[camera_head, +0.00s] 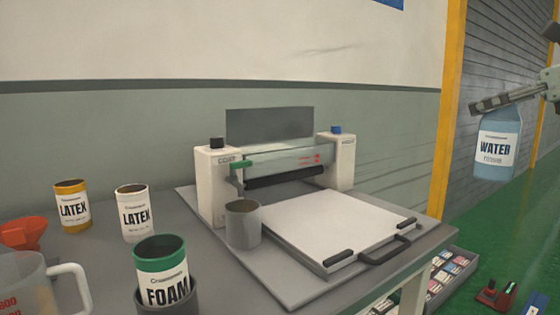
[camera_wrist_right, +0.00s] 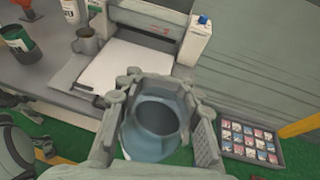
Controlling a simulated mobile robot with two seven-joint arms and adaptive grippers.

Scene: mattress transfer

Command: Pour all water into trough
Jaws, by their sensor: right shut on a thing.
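My right gripper (camera_head: 503,100) is at the far right of the head view, shut on the neck of a blue water bottle labelled WATER (camera_head: 497,150). The bottle hangs upright, clear of the table and to the right of it. In the right wrist view the gripper (camera_wrist_right: 162,95) has a finger on each side of the bottle's open round mouth (camera_wrist_right: 158,118). A white coating machine (camera_head: 215,185) with a dark roller and a flat white bed stands on the table. I cannot clearly make out a trough.
A grey metal cup (camera_head: 243,225) stands by the machine bed. Two LATEX cans (camera_head: 72,207), a green FOAM can (camera_head: 162,268), an orange funnel (camera_head: 22,232) and a clear measuring jug (camera_head: 30,285) are at the left. A tray of small coloured packs (camera_head: 455,268) sits low beside the table (camera_head: 330,290).

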